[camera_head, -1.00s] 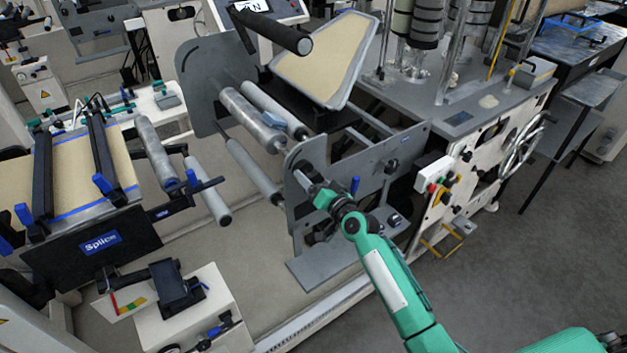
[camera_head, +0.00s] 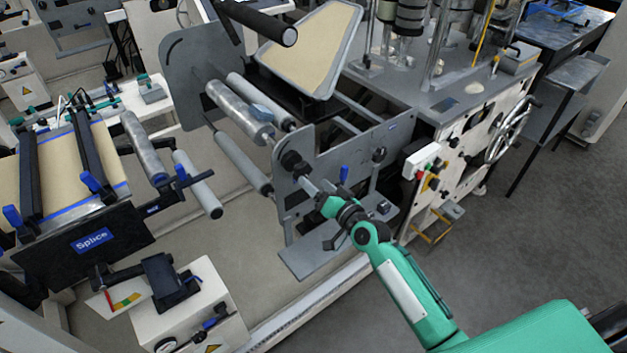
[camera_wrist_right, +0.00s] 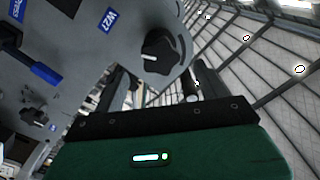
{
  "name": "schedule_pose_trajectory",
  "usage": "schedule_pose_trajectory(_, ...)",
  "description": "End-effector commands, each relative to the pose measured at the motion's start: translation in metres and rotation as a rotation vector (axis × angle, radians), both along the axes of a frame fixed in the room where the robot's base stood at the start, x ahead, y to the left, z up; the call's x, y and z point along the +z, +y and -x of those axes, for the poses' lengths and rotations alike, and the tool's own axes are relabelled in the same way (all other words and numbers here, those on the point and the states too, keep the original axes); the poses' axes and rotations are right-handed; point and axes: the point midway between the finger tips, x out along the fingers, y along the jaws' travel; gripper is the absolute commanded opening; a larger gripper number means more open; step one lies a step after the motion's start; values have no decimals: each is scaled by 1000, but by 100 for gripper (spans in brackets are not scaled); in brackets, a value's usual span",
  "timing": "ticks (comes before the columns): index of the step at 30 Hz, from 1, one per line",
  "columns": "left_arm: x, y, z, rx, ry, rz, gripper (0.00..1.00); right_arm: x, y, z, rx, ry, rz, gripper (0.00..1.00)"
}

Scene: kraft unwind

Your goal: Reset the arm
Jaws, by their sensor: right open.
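My right arm comes in from the lower right of the head view in green. Its gripper (camera_head: 303,184) is in front of the grey side plate (camera_head: 292,212) of the unwind stand, close to a black knob (camera_head: 293,160). The fingers are small there, and nothing shows held between them. In the right wrist view my gripper's dark body runs across the middle. Beyond it are the grey plate, a black knob (camera_wrist_right: 161,50) and a blue-handled lever (camera_wrist_right: 46,73). Whether the fingers touch the plate cannot be told. My left gripper does not show.
Rollers (camera_head: 242,115) stick out left of the plate. A splice table (camera_head: 60,160) stands at the left and a white cabinet (camera_head: 205,310) at the lower left. A machine with a handwheel (camera_head: 512,130) stands right of the arm. The floor (camera_head: 520,250) at right is clear.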

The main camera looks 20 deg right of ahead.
Motion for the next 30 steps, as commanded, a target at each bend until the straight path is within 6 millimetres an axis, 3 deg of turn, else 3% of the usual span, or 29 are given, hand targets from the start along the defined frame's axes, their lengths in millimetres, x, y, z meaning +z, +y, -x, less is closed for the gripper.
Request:
schedule_pose_trajectory(12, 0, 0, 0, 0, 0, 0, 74, -1, 0, 0, -1, 1, 0, 75)
schedule_pose_trajectory(16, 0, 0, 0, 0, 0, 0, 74, -22, -2, 1, -9, 34, 20, 75)
schedule_pose_trajectory(20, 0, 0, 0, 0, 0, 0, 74, -89, -8, 10, -32, 136, 91, 75)
schedule_pose_trajectory(23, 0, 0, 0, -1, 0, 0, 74, -162, -16, 29, -47, 249, 175, 75)
schedule_pose_trajectory(26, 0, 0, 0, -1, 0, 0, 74, -234, -23, 59, -50, 365, 262, 75)
schedule_pose_trajectory(30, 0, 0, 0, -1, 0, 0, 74, -326, -32, 114, -34, 523, 384, 75)
